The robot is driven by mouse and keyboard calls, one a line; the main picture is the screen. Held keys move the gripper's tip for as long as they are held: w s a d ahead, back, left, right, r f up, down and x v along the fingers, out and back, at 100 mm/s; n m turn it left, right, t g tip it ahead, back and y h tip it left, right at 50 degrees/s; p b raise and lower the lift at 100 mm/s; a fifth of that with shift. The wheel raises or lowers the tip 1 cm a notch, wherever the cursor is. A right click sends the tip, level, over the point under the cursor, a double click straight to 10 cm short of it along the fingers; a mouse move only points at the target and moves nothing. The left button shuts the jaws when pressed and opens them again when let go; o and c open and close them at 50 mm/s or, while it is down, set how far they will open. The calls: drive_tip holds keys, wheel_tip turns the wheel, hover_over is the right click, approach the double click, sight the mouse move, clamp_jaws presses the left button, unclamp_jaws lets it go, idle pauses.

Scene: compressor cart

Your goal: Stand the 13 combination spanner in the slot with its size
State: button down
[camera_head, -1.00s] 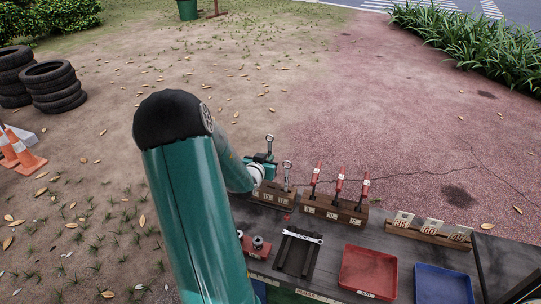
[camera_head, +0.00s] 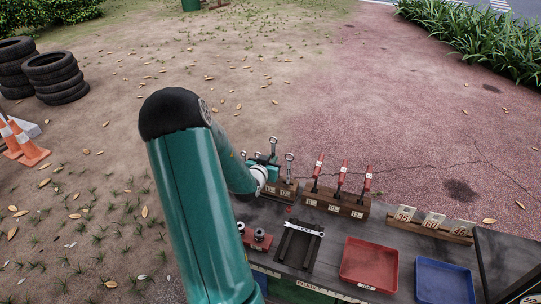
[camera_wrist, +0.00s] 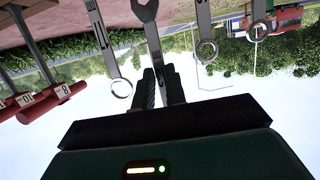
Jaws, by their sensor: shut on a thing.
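My gripper (camera_wrist: 160,88) is shut on a grey spanner (camera_wrist: 152,35), whose open-jaw end shows at the top of the wrist view. In the head view my gripper (camera_head: 268,172) is at the wooden spanner rack (camera_head: 286,194), partly hidden by my arm. The held spanner (camera_head: 273,145) stands roughly upright there. Its size mark cannot be read, and I cannot tell whether its lower end is in a slot. Other upright spanners flank it: one (camera_wrist: 105,50) to the left and two to the right (camera_wrist: 205,30) in the wrist view. Rack size labels are too small to read.
A red-handled tool rack (camera_head: 336,202) stands just right of the spanner rack. A dark tray (camera_head: 297,252) with another spanner (camera_head: 306,230) lies in front, beside a red bin (camera_head: 370,264) and blue bin (camera_head: 444,284). A rack of cards (camera_head: 432,228) is farther right.

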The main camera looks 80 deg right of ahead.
drive_tip(key=shift+f, duration=0.85)
drive_tip(key=shift+f, duration=3.1)
idle(0.7)
drive_tip(key=c, duration=1.4)
unclamp_jaws()
drive_tip(key=shift+o, duration=0.2)
drive_tip(key=v, duration=0.7)
drive_tip(key=shift+a, duration=0.2)
drive_tip(key=shift+w+r, duration=0.1)
drive_tip(key=shift+w, duration=0.1)
